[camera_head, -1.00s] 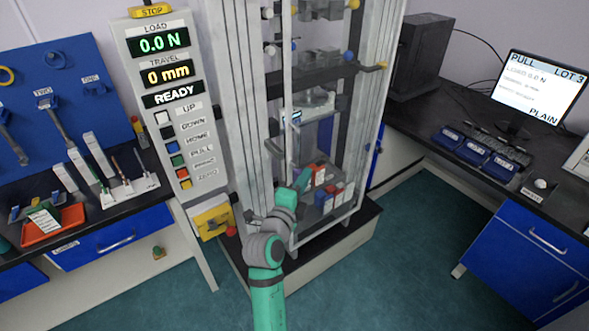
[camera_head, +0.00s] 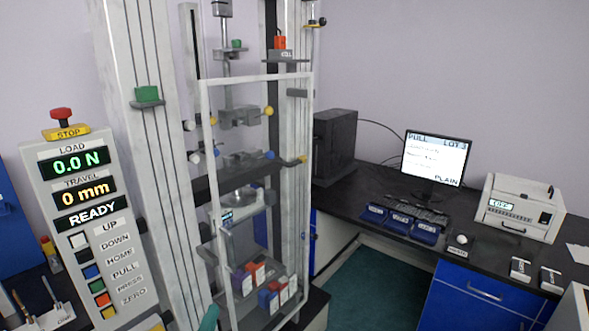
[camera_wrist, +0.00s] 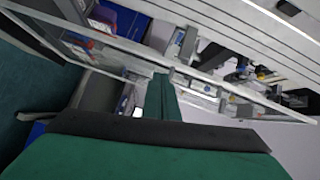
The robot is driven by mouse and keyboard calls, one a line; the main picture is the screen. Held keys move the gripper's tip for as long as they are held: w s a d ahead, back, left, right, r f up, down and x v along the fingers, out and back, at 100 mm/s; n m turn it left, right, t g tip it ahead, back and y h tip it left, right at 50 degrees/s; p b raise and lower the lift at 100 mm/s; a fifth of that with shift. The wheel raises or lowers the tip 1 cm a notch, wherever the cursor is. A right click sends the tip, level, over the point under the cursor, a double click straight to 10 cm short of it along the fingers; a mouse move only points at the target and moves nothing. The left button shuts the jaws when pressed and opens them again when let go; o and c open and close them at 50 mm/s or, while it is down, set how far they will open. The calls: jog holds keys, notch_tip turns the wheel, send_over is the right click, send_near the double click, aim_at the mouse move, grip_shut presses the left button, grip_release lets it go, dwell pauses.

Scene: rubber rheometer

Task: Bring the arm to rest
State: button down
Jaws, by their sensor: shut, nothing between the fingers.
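My gripper (camera_wrist: 160,98) shows in the wrist view as green fingers pressed together with nothing between them. Beyond it stands the test frame with its clear door, whose pale edge (camera_wrist: 110,42) crosses the wrist view at a slant. In the head view only a small green part of my arm (camera_head: 209,318) shows at the bottom edge, in front of the test frame. The gripper itself is out of the head view. The door's white frame (camera_head: 206,130) stands in front of the grips and shelves. Whether my gripper touches the door cannot be told.
A control panel (camera_head: 75,200) reading 0.0 N, 0 mm and READY stands left of the test frame. Red and blue blocks (camera_head: 268,297) sit low inside the frame. On the right, a dark bench holds a monitor (camera_head: 434,158), blue bins (camera_head: 399,222) and a white instrument (camera_head: 518,208).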

jog(key=s+d+f+n+g+y, duration=0.1)
jog(key=s+d+f+n, duration=0.4)
jog(key=s+d+f, duration=0.35)
jog(key=s+d+f+n+g+y, duration=0.1)
jog(key=s+d+f+n, duration=0.45)
jog(key=s+f, duration=0.45)
jog(key=s+d+r+n, duration=0.1)
jog(key=s+d+r, duration=0.1)
jog(key=s, duration=0.6)
jog(key=s+d+r+n+h, duration=0.1)
jog(key=s+d+r+n, duration=0.1)
jog(key=s+d, duration=0.2)
jog(key=s+d+r+n+h, duration=0.1)
jog(key=s+d+r+n, duration=0.1)
jog(key=s, duration=0.9)
jog(key=shift+s+d+r, duration=0.15)
jog(key=shift+s+d, duration=0.2)
jog(key=shift+d, duration=0.2)
jog(key=shift+a, duration=0.1)
